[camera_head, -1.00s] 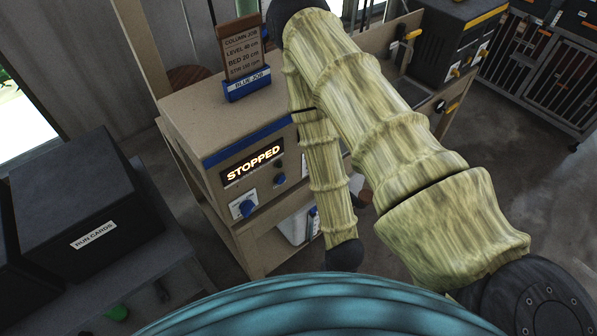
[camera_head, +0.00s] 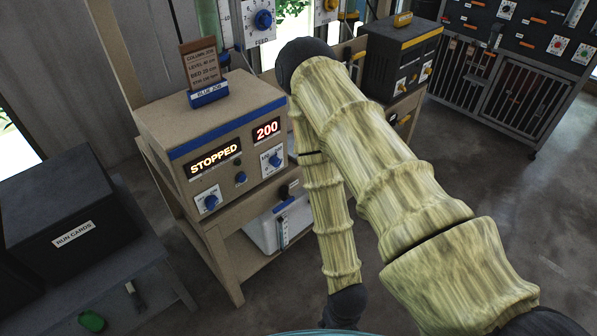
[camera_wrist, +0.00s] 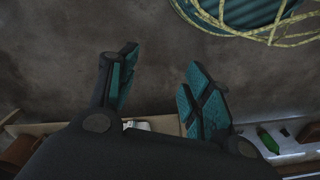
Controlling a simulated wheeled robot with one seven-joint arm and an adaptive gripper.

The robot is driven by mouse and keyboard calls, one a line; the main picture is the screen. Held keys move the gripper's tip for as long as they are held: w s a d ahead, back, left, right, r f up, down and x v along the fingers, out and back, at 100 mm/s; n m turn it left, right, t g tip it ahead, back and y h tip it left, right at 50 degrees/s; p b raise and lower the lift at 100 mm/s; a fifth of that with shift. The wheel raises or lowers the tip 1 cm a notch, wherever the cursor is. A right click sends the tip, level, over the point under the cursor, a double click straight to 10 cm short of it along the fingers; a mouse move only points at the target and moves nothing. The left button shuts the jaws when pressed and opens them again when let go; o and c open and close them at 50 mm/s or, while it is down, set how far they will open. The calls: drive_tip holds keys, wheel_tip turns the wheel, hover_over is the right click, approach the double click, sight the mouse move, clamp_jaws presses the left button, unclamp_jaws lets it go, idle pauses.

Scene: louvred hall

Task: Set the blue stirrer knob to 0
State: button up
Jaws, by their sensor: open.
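The tan control box (camera_head: 180,125) with a blue stripe stands on a wooden stand at left centre in the head view. Its left display (camera_head: 214,158) reads STOPPED and its right display (camera_head: 266,131) reads 200. A blue knob (camera_head: 210,202) sits on a white plate at lower left, and another blue knob (camera_head: 275,160) sits on a white plate at right. The plate labels are too small to read. My gripper (camera_wrist: 160,78) is open and empty in the wrist view, apart from the box's knobs.
A blue job card holder (camera_head: 208,93) stands on the box. A white container (camera_head: 262,232) is on the shelf below. A dark RUN CARDS box (camera_head: 68,195) is on the left bench. A black and yellow unit (camera_head: 400,60) stands behind my arm. Floor (camera_head: 480,180) is clear at right.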

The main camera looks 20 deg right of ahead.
drive_tip(key=w+a+f+m+t+y+b, duration=0.2)
drive_tip(key=w+a+f+m+y+b, duration=0.25)
drive_tip(key=w+a+m+b, duration=0.5)
drive_tip(key=w+a+r+m+t+y+b, duration=0.1)
drive_tip(key=w+a+r+m+t+b, duration=0.1)
drive_tip(key=w+m+b, duration=0.3)
drive_tip(key=w+a+r+m+t+y+b, duration=0.1)
drive_tip(key=w+a+r+m+t+b, duration=0.2)
drive_tip(key=w, duration=0.4)
drive_tip(key=m+t+b, duration=1)
drive_tip(key=m+b, duration=0.4)
drive_tip(key=b, duration=0.2)
approach(278, 163)
drive_tip(key=shift+h, duration=0.45)
drive_tip(key=shift+a+x, duration=0.2)
drive_tip(key=shift+x, duration=4.15)
drive_tip(key=shift+w+a+b, duration=0.2)
drive_tip(key=shift+w+b, duration=0.15)
